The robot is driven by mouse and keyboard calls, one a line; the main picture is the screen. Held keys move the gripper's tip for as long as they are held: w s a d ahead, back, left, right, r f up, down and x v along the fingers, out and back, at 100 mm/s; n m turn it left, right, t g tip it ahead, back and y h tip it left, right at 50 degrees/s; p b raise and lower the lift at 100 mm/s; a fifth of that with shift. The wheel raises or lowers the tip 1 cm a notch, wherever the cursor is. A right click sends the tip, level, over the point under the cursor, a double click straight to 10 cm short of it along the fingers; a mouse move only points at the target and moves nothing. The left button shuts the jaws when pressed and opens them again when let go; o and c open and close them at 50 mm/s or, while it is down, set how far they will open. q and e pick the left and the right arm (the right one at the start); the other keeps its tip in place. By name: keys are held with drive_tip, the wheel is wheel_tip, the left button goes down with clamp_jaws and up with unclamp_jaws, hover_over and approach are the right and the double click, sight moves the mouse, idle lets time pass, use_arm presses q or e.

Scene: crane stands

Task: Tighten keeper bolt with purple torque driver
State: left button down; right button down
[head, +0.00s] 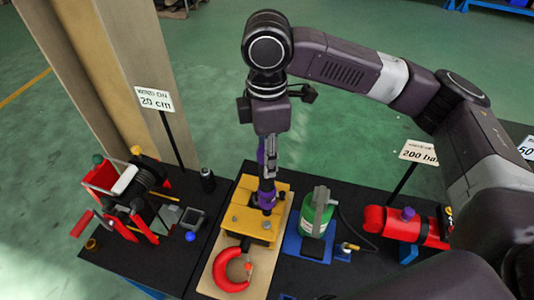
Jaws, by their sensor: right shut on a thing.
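My right gripper (268,172) points down over the middle of the bench and is shut on the purple torque driver (266,199). The driver stands about upright, with its lower purple part at the top of a yellow block (247,223). Small bolt heads show on the block; the keeper bolt itself cannot be made out, and the driver and gripper hide the spot beneath them. I cannot tell whether the driver's tip touches a bolt. A red hook or shackle (233,270) lies at the block's front on a tan board (207,284). My left gripper is not in view.
A winch with red handles (120,190) stands at left, near a beige column (110,70). A green-and-grey device (316,212) stands right of the block. A red cylinder (400,225) with a purple knob lies further right. Sign posts rise behind (155,99) (419,152).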

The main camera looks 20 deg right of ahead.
drive_tip(key=shift+f+b, duration=0.4)
drive_tip(key=shift+f, duration=0.25)
drive_tip(key=shift+f+b, duration=0.65)
drive_tip(key=shift+f, duration=1.5)
drive_tip(key=shift+p, duration=0.6)
drive_tip(key=shift+f, duration=0.9)
drive_tip(key=shift+p, duration=0.85)
idle(0.8)
